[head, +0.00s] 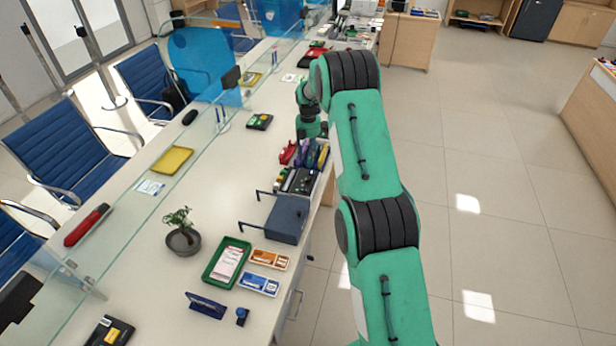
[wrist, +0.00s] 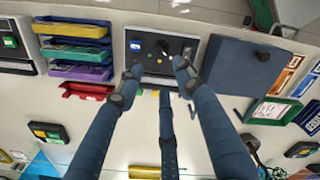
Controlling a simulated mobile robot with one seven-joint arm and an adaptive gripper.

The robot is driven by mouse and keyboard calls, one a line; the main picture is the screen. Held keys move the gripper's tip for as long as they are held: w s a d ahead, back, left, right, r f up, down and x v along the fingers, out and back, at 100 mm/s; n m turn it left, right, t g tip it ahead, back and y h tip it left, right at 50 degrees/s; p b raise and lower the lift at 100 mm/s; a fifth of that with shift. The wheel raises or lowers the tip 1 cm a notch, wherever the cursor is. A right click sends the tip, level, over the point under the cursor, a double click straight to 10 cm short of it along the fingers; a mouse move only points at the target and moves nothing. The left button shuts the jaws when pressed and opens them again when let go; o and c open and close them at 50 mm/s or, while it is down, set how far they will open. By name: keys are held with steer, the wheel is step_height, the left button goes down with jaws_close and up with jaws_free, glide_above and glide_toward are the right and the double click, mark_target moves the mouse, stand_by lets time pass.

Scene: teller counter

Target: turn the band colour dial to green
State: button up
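The dark control panel (wrist: 150,60) of a device on the counter is in the upper middle of the wrist view. It bears a round black dial (wrist: 162,46), a small light screen (wrist: 135,45) and other small controls. Any colour marks around the dial are too small to read. My gripper (wrist: 160,76) is open and empty, its dark blue fingers spread over the panel's near edge; contact cannot be told.
Stacked coloured trays (wrist: 76,46) and a red tray (wrist: 88,91) stand left of the panel. A blue-grey box (wrist: 232,66) stands close on its right. A potted plant (head: 182,235) and a green tray (head: 227,263) are nearer on the counter. A glass screen (head: 150,190) runs along it.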

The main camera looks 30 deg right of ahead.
mark_target(309, 181)
step_height(309, 181, down, 13)
steer(key=shift+r, duration=0.2)
stand_by(0.4)
jaws_close()
